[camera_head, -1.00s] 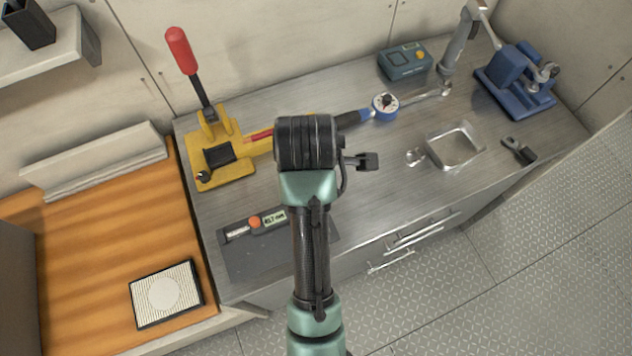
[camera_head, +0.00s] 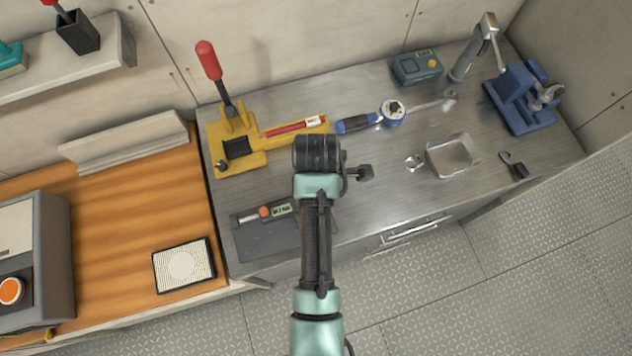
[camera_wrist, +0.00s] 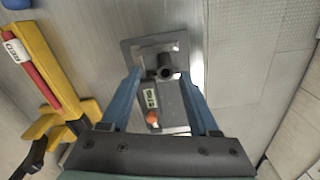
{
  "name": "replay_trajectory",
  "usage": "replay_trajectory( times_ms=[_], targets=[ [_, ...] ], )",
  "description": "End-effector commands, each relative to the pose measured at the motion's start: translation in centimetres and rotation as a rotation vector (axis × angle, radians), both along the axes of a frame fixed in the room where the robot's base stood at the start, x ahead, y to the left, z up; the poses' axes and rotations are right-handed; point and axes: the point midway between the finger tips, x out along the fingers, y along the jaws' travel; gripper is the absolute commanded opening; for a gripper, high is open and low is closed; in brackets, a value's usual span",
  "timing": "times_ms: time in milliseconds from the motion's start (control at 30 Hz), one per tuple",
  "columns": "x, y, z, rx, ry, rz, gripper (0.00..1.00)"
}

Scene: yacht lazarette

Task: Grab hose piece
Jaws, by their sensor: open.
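The hose piece (camera_wrist: 165,69) looks like a short dark tube with an open end in the wrist view. It lies between and beyond the fingertips of my gripper (camera_wrist: 160,76), over a grey plate (camera_wrist: 131,50). My gripper is open, with a finger on each side of the tube; I cannot tell whether either touches it. In the head view my wrist (camera_head: 317,155) hangs over the front of the steel bench, and it hides the fingers and the hose piece.
A yellow tool with a red lever (camera_head: 209,62) and a red marker (camera_head: 290,128) are behind.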

Motion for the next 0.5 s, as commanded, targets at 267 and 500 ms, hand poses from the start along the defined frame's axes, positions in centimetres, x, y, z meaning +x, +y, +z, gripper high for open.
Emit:
replay_trajectory(
  times_ms=[267, 500],
  targets=[
    [-0.8, 0.1, -2.5, 0.000, 0.006, 0.000, 0.61],
    [-0.8, 0.1, -5.3, 0.000, 0.001, -0.001, 0.61]
  ],
)
